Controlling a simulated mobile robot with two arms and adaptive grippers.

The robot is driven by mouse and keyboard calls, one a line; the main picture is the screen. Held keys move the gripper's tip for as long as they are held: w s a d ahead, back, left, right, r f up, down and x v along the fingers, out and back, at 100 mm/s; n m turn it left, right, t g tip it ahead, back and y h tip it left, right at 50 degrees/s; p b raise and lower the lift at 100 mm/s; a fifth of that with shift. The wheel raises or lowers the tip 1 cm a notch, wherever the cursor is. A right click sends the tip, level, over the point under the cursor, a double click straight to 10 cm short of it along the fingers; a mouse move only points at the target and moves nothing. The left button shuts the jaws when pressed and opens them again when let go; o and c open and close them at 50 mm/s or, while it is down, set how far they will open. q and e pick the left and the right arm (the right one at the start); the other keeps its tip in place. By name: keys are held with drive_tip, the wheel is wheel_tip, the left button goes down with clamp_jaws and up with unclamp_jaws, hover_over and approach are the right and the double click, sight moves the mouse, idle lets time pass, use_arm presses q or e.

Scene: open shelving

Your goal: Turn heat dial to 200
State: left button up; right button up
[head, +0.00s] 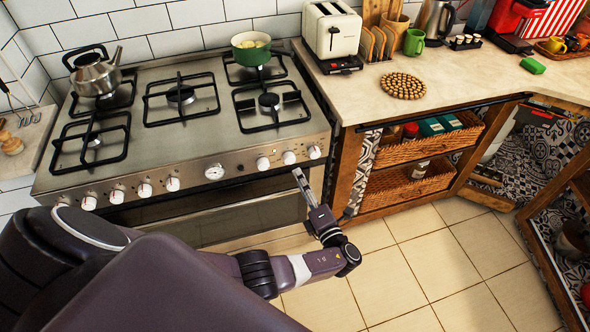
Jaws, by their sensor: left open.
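The steel stove's front panel (232,160) carries a row of white knobs. Two of them, the middle-right knob (289,158) and the rightmost knob (314,152), are close to my left gripper (300,178). A further white knob (262,163) is just left of them. A round dial or gauge (214,172) sits near the panel's middle. I cannot tell which one is the heat dial or read any numbers. My left gripper is open, pointing up, just below the right-hand knobs. It appears apart from them. My right gripper is out of view.
The oven door (215,215) with its handle lies below the panel. A kettle (96,75) and a green pot (251,48) stand on the stove. A wooden shelf unit with wicker baskets (405,186) is to the right. The tiled floor (420,265) in front is clear.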

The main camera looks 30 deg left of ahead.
use_arm(q)
drive_tip(key=shift+v, duration=2.05)
drive_tip(key=s+a+f+n+g+h, duration=0.1)
drive_tip(key=s+f+n+g+h, duration=0.45)
drive_tip(key=s+f, duration=0.75)
drive_tip(key=s+f+n+g+h, duration=0.2)
drive_tip(key=s+f+n, duration=0.7)
drive_tip(key=f, duration=0.8)
drive_tip(key=s+d+f+n+h, duration=0.1)
drive_tip(key=s+f+n+h, duration=0.1)
drive_tip(key=s+n, duration=0.5)
drive_tip(key=s+d+f+n+g+h, duration=0.1)
drive_tip(key=s+d+f+n+h, duration=0.1)
drive_tip(key=s+n, duration=0.5)
drive_tip(key=s+d+f+n+g+h, duration=0.1)
drive_tip(key=s+d+f+n+h, duration=0.1)
drive_tip(key=s+f+n, duration=0.3)
drive_tip(key=s+n+h, duration=0.1)
drive_tip(key=s+n, duration=0.1)
drive_tip(key=s, duration=0.2)
drive_tip(key=shift+s+n+h, duration=0.3)
drive_tip(key=shift+n+h, duration=0.05)
drive_tip(key=shift+s+f+n, duration=0.1)
drive_tip(key=shift+s+n, duration=0.15)
drive_tip(key=shift+n, duration=0.45)
drive_tip(key=shift+c, duration=0.3)
